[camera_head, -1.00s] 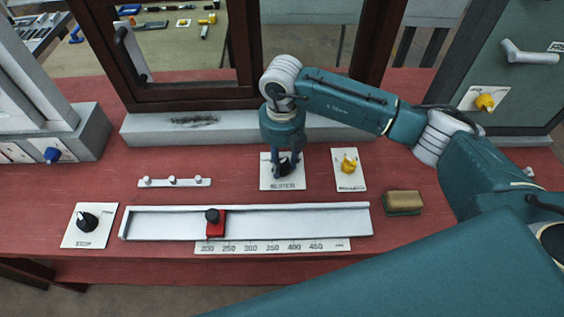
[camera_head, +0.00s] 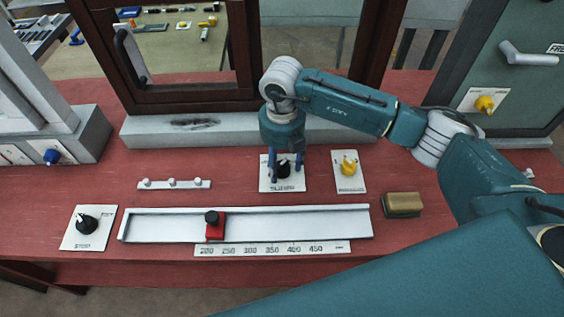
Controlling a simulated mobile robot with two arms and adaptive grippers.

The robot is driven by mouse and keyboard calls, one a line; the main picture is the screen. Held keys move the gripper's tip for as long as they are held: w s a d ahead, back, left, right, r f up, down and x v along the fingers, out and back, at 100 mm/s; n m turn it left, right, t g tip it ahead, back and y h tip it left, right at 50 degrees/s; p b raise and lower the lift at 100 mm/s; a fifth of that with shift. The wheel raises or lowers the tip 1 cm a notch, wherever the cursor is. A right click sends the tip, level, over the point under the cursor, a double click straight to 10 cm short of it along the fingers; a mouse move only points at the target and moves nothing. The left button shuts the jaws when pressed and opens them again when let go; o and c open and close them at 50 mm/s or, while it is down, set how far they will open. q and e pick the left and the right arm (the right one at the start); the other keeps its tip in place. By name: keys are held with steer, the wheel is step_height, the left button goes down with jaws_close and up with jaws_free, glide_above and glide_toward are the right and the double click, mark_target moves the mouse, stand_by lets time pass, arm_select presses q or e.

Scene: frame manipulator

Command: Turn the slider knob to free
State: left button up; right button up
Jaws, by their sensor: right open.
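The slider knob (camera_head: 284,170) is a black knob on a white plate (camera_head: 283,186) whose lettering is too small to read with certainty. The plate lies on the red table behind the slider rail. My right gripper (camera_head: 285,176) points straight down over this knob, with its fingers apart on either side of it. The fingers are open, and I cannot tell whether either touches the knob. The knob's pointer direction is hard to make out. The red slider block (camera_head: 215,229) with a black top knob sits on the grey rail (camera_head: 300,222), near the 200 mark. My left gripper is not in view.
A yellow knob (camera_head: 348,167) on a white plate stands just right of my right gripper. A black stop knob (camera_head: 87,223) is at the left. A brown sponge-like block (camera_head: 403,204) lies at the right. A dark wooden window frame (camera_head: 190,100) rises behind.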

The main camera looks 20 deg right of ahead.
mark_target(282, 164)
step_height(282, 164, up, 12)
stand_by(0.5)
stand_by(0.3)
